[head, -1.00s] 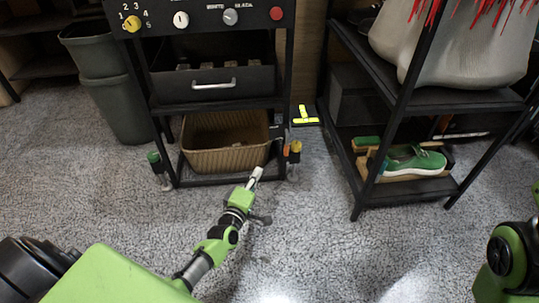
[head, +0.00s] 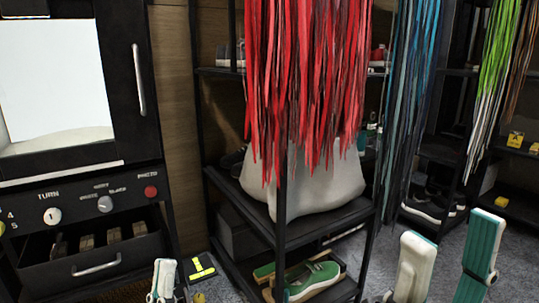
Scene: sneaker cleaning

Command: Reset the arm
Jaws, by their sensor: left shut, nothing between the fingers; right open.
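My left gripper (head: 164,278) shows at the bottom edge, left of centre, in front of the black machine. Its pale fingers are shut with nothing between them. My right gripper (head: 451,232) stands at the bottom right with its two green-and-white fingers spread wide and nothing between them. Both arms are cut off by the bottom edge of the head view. Neither gripper visibly touches anything.
The black machine (head: 80,190) has a partly open drawer (head: 92,262). A black shelf (head: 322,222) holds a pale sack, with red strips hanging in front. A green sneaker (head: 315,279) sits on the lower shelf. More shelves stand at right; grey carpet lies between.

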